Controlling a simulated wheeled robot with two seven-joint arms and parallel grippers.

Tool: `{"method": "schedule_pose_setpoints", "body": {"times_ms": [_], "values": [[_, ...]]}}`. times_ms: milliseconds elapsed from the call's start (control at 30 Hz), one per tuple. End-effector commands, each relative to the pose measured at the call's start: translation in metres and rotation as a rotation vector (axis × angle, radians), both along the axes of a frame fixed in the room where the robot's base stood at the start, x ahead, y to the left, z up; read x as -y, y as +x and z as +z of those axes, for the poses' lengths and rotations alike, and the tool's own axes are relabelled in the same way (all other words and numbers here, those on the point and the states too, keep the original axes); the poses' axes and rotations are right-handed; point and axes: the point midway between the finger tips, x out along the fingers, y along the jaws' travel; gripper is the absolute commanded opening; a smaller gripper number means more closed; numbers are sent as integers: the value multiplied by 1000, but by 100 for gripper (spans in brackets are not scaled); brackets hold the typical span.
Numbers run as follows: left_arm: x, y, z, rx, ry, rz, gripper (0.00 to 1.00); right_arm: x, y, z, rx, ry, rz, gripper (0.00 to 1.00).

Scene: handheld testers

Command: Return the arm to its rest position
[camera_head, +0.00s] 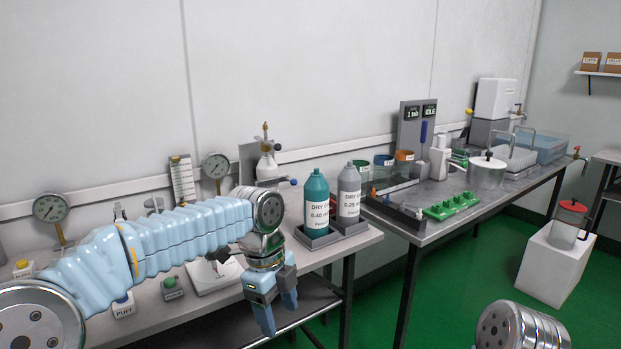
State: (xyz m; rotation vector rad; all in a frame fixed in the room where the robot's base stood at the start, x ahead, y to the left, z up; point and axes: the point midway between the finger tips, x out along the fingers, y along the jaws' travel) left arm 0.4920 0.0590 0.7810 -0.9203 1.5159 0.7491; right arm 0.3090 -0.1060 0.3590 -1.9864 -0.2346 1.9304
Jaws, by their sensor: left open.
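My left arm comes in from the left in a light blue ribbed sleeve, stretched over the near workbench. My left gripper (277,310) hangs down from its wrist at the bench's front edge. Its two blue fingers are apart with nothing between them. A white plate-like device (213,276) lies on the bench just left of the gripper, partly hidden by the arm. Part of my right arm shows as a round silver joint at the bottom right; its gripper is out of the picture.
Teal (316,201) and grey (348,194) bottles stand in trays right of the gripper. Gauges (50,208) and buttons (173,288) line the bench. A second bench (450,228) holds a green rack (452,206) and containers. A white block (550,268) stands on the open green floor.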

Motion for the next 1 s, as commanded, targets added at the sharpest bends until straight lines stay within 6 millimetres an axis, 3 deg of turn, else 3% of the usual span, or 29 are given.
{"method": "schedule_pose_setpoints", "body": {"times_ms": [133, 267, 300, 400, 500, 600, 700, 1000], "values": [[9, 8, -116, -103, -64, 331, 65, 0, 0, 0, 0, 0, 0, 43], [8, -13, -230, -227, -125, 755, 65, 0, 0, 0, 0, 0, 0, 43], [6, -25, -263, -269, -139, 901, 65, 0, 0, 0, 0, 0, 0, 43], [-6, -67, -335, -372, -159, 1285, 65, 0, 0, 0, 0, 0, 0, 43], [-20, -115, -383, -453, -154, 1648, 65, 0, 0, 0, 0, 0, 0, 43], [-34, -153, -408, -496, -143, 1919, 65, 0, 0, 0, 0, 0, 0, 43], [-43, -176, -419, -512, -138, 2083, 65, 0, 0, 0, 0, 0, 0, 43], [-47, -184, -422, -514, -140, 2160, 65, 0, 0, 0, 0, 0, 0, 43]]}}
